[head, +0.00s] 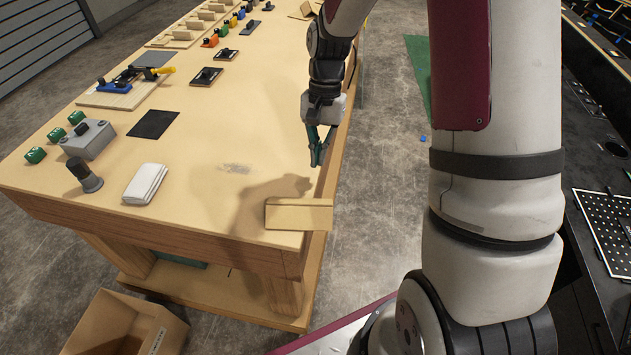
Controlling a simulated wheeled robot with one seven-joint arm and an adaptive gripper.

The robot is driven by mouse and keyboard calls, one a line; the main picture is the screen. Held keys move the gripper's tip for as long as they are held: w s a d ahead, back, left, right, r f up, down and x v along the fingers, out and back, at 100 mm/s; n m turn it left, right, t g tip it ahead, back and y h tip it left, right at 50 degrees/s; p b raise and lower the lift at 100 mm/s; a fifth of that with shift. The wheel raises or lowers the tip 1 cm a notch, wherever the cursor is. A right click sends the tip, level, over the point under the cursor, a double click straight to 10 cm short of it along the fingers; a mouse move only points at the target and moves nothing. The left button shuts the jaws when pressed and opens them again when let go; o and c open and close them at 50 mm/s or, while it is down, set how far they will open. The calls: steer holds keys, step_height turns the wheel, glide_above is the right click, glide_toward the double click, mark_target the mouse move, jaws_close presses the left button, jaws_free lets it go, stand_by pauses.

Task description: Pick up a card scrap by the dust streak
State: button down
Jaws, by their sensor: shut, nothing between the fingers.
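A tan card scrap (298,214) lies at the near right corner of the wooden workbench, and its right end reaches past the bench edge. The dust streak (237,169) is a small grey smudge on the bench top, to the left of and beyond the card. My gripper (316,163) points down near the bench's right edge, beyond the card and apart from it. Its fingers are shut with nothing between them. A shadow lies on the bench between the streak and the card.
A black mat (153,124) lies behind the cloth. An open cardboard box (125,325) is on the floor. The bench around the streak is clear.

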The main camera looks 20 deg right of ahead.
mark_target(309, 199)
steer(key=x, duration=0.3)
steer(key=p+x, duration=0.1)
steer(key=shift+s+a+f, duration=0.2)
steer(key=shift+s+a, duration=0.1)
steer(key=shift+s, duration=0.05)
steer(key=shift+s+a+r+p, duration=0.15)
steer(key=shift+s+a+p, duration=0.3)
steer(key=shift+s+a, duration=0.65)
steer(key=shift+s, duration=0.1)
steer(key=shift+s+a+p, duration=0.55)
steer(key=shift+s+a, duration=0.05)
steer(key=shift+s, duration=0.1)
